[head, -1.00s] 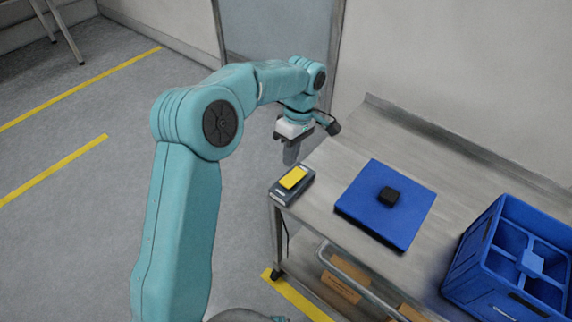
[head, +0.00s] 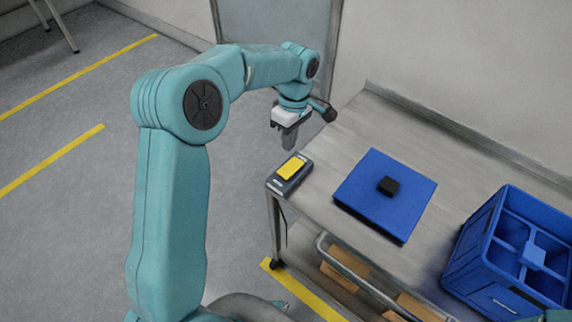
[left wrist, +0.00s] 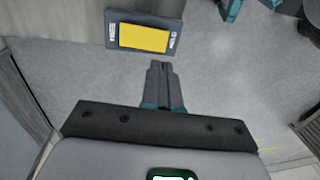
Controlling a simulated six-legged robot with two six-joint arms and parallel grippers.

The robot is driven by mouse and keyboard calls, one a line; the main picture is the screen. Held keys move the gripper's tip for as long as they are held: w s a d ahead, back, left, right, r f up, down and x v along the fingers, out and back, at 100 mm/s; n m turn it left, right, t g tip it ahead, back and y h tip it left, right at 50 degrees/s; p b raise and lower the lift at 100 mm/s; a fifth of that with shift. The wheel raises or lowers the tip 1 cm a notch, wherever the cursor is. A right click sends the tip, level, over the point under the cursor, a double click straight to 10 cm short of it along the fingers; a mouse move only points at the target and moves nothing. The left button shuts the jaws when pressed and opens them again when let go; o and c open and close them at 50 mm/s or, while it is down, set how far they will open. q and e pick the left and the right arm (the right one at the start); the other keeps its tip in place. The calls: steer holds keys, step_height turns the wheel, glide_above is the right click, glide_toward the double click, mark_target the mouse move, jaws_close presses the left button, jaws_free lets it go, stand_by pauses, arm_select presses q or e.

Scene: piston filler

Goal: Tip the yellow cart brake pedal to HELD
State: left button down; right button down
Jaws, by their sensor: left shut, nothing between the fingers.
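The yellow brake pedal (head: 293,167) sits on a dark grey box (head: 279,187) at the near left corner of the steel cart top. My right gripper is not in view.
A blue mat (head: 372,212) with a black block (head: 388,186) lies right of the pedal. A blue divided crate (head: 478,255) stands farther right. The cart has a front rail (head: 345,267) and cardboard boxes (head: 345,283) below. Open floor lies left.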

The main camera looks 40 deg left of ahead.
mark_target(285, 174)
arm_select(q)
steer(key=f, duration=0.3)
steer(key=s+f, duration=0.1)
steer(key=f, duration=0.5)
steer(key=shift+s+f, duration=0.15)
steer(key=shift+f, duration=0.05)
steer(key=shift+s+a+f+b, duration=0.1)
steer(key=shift+f+b, duration=0.6)
steer(key=shift+b, duration=0.2)
steer(key=shift+r+p, duration=0.35)
steer(key=shift+p, duration=0.05)
steer(key=shift+r, duration=0.1)
steer(key=shift+r+p, duration=0.4)
steer(key=shift+r, duration=0.3)
